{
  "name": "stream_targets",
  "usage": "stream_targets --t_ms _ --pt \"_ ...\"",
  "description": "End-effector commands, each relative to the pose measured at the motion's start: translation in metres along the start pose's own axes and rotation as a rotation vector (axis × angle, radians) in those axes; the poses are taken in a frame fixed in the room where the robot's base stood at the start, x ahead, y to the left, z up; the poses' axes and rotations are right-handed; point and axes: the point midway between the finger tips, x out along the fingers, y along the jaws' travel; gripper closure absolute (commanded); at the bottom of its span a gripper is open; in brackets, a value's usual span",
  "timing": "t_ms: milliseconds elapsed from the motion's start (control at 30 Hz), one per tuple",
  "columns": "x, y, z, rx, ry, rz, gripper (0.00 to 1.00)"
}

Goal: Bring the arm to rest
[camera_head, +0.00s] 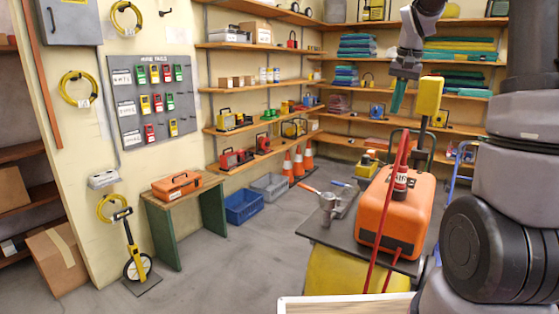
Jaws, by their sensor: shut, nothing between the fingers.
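My gripper (398,98) hangs at the upper right of the head view, pointing down with teal fingers. It is shut and holds nothing. It is raised in front of the back shelves, left of a yellow box-shaped head (429,95) on a dark post.
An orange case (392,215) with a red and white bottle (400,184) on it stands on a dark-topped cart (325,232). Red bars rise before the case. A wooden bench (158,203) with an orange toolbox (177,185) stands left. Grey floor (235,265) is clear between them.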

Motion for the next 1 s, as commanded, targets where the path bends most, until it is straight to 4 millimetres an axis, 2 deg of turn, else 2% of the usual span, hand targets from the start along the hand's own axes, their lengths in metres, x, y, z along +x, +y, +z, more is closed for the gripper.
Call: stream_targets --t_ms 33,100,300,500,600,700,800,1000 --pt "-0.019 -0.002 0.020 -0.013 0.027 -0.023 1.00" --pt "-0.038 -0.003 0.048 -0.029 0.057 -0.052 1.00" --pt "-0.079 0.001 0.128 -0.073 0.145 -0.136 1.00" --pt "-0.094 0.015 0.204 -0.112 0.228 -0.219 1.00" --pt "-0.095 0.022 0.233 -0.127 0.260 -0.252 1.00" --pt "-0.093 0.027 0.252 -0.136 0.282 -0.274 1.00" --pt "-0.091 0.030 0.262 -0.140 0.294 -0.286 1.00" --pt "-0.090 0.031 0.265 -0.142 0.297 -0.290 1.00"
